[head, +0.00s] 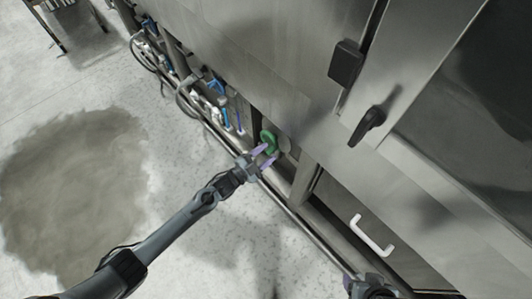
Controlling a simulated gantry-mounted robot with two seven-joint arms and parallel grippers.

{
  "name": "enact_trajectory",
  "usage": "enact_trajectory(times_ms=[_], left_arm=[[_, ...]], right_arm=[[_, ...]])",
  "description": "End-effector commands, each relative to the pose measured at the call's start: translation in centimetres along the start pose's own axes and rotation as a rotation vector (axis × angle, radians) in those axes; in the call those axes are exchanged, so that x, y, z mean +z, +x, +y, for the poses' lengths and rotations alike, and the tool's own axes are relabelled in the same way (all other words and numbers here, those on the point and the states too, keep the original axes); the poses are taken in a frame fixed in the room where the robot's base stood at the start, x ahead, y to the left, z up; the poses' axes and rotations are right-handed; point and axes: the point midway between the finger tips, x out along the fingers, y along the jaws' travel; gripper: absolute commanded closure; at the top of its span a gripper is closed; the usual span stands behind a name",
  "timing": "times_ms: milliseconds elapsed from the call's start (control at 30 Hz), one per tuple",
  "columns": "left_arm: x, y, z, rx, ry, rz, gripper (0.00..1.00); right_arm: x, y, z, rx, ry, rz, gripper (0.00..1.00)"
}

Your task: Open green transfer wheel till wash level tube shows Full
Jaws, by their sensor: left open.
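The green transfer wheel (270,139) is small and sits low on the washer's side, at the middle of the head view. My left gripper (266,156) is open, with its two purple fingers at the near edge of the wheel. One finger overlaps the wheel's lower rim in the picture; I cannot tell whether it touches. Part of my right gripper (349,283) shows at the bottom edge, away from the wheel, and its jaws are not clear. I cannot make out a wash level tube or its reading.
The steel washer body (270,60) fills the upper right, with a black latch handle (369,125) and a white handle (372,236). Pipes and blue-handled valves (217,86) run along its base. The floor at left is open, with a dark damp-looking patch (70,190).

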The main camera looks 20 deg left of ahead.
Motion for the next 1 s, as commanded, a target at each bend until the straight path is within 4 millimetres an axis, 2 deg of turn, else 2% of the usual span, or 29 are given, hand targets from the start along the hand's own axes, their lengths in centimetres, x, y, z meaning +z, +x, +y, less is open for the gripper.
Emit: enact_trajectory(times_ms=[400,600,800,1000], left_arm=[[-0.2,-6.7,-0.1,0.002,0.000,-0.004,0.52],[-0.1,-9.2,-0.1,0.002,0.000,-0.003,0.52],[0.0,-10.2,0.0,0.002,0.000,-0.002,0.52],[0.0,-10.3,0.0,0.001,0.000,-0.002,0.52]], right_arm=[[-0.9,-2.9,0.1,0.000,0.000,0.000,0.32],[-1.2,-3.7,0.1,0.001,-0.001,0.000,0.32],[-1.2,-3.9,0.2,0.002,-0.002,0.000,0.32],[-1.2,-3.9,0.2,0.002,-0.003,0.000,0.32]])
